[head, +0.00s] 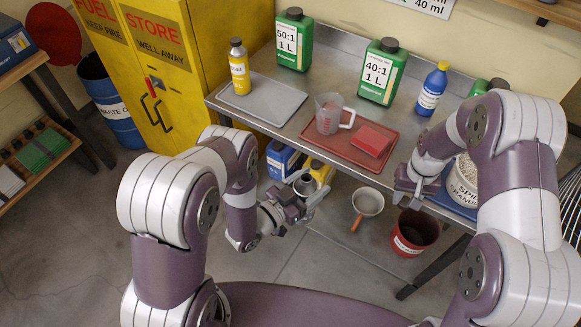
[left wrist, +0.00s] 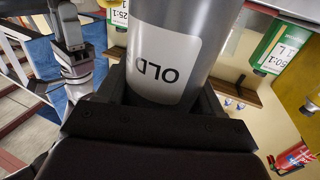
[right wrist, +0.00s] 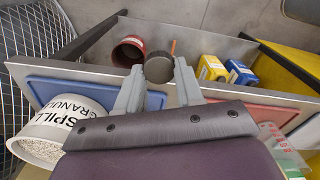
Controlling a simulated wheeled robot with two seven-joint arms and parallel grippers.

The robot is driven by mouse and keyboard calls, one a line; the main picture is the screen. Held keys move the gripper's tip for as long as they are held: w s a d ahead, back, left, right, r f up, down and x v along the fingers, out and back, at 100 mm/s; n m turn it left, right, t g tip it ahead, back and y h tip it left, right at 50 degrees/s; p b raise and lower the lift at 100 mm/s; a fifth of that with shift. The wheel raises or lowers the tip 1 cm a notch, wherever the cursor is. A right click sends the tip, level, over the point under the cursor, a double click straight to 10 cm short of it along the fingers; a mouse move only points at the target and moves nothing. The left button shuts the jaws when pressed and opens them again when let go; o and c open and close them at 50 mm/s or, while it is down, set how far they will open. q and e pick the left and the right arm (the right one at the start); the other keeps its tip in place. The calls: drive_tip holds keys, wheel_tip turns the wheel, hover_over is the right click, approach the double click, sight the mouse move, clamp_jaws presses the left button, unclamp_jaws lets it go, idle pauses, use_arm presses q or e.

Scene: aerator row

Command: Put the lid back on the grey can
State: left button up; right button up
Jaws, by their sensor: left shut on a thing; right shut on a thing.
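The grey can (head: 305,186) is held by my left gripper (head: 296,205) in front of the table; its top looks open. In the left wrist view the can (left wrist: 170,50) fills the space between the fingers, and its label reads "OLD" upside down. My right gripper (head: 408,187) is over the table's front edge at the right. In the right wrist view its fingers (right wrist: 158,85) close on a dark grey round lid (right wrist: 159,67). The lid is apart from the can; I cannot make it out in the head view.
A red tray (head: 318,147) holds a measuring jug (head: 330,113) and a red block (head: 371,140). A grey tray (head: 258,104) bears a yellow bottle (head: 239,70). Green containers (head: 379,75) stand behind.

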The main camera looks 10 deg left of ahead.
idle(0.3)
drive_tip(key=w+a+r+n, duration=0.2)
drive_tip(key=a+r+n, duration=0.1)
drive_tip(key=a, duration=0.7)
wheel_tip(320, 180, up, 11)
drive_tip(key=m, duration=0.7)
hover_over(311, 179)
drive_tip(key=shift+w+a+r, duration=0.1)
drive_tip(key=shift+w+a, duration=0.15)
drive_tip(key=shift+w, duration=0.05)
drive_tip(key=shift+s+d+m, duration=0.25)
drive_tip(key=shift+d+m, duration=0.1)
drive_tip(key=shift+m, duration=0.55)
drive_tip(key=shift+a, duration=0.1)
drive_tip(key=shift+f, duration=2.1)
